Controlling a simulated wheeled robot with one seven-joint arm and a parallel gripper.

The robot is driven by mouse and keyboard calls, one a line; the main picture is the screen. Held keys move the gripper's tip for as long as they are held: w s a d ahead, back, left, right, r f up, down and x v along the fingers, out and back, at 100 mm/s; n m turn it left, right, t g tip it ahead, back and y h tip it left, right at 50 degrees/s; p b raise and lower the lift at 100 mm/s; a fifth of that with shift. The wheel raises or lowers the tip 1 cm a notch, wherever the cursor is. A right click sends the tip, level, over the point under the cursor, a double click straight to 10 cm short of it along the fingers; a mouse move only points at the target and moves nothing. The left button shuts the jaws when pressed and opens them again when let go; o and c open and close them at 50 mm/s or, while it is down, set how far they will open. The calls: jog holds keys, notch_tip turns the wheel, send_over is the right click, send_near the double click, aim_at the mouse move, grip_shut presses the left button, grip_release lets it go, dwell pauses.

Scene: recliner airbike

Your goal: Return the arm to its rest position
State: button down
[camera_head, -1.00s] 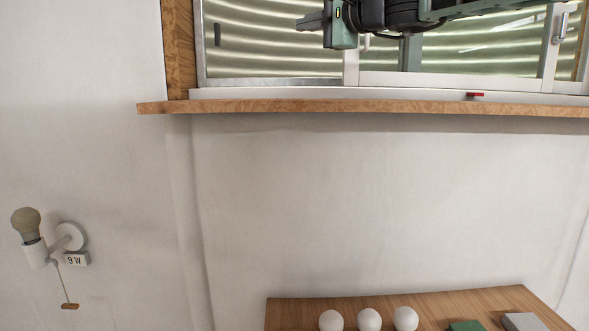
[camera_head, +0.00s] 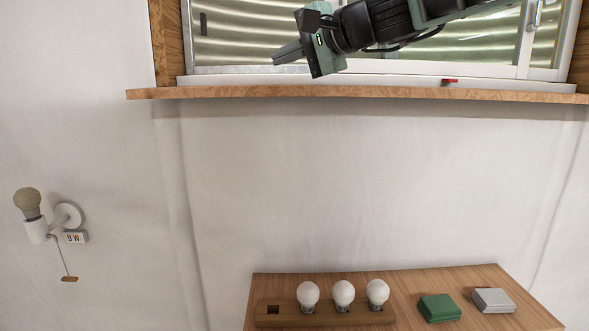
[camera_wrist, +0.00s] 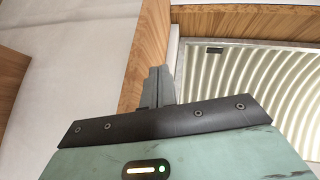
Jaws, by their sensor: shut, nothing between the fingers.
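My gripper (camera_head: 289,53) is at the top of the head view, in front of the window and above the sill. Its fingers point left and slightly down, and they are shut and empty. In the wrist view the shut fingers (camera_wrist: 158,86) stand in front of the wooden window frame (camera_wrist: 148,50). My arm reaches in from the upper right of the head view. Nothing is seen touching the gripper.
A wooden sill (camera_head: 350,93) runs below the window. A wall lamp (camera_head: 40,225) with a bulb is at the left. Below, a wooden table (camera_head: 420,284) bears a holder (camera_head: 325,320) with three white bulbs, a green box (camera_head: 439,308) and a grey box (camera_head: 493,301). The wall between is clear.

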jog(key=s+d+f+n+g+h, duration=0.1)
jog(key=s+f+n+g+h, duration=0.5)
jog(key=s+f, duration=1.6)
jog(key=s+d+f+n+g+h, duration=0.3)
jog(key=s+d+f+n+h, duration=0.2)
jog(key=s+d+f, duration=0.9)
jog(key=shift+s+d+f+n+h, duration=0.3)
jog(key=shift+s+d+f+n, duration=0.2)
jog(key=shift+n, duration=0.6)
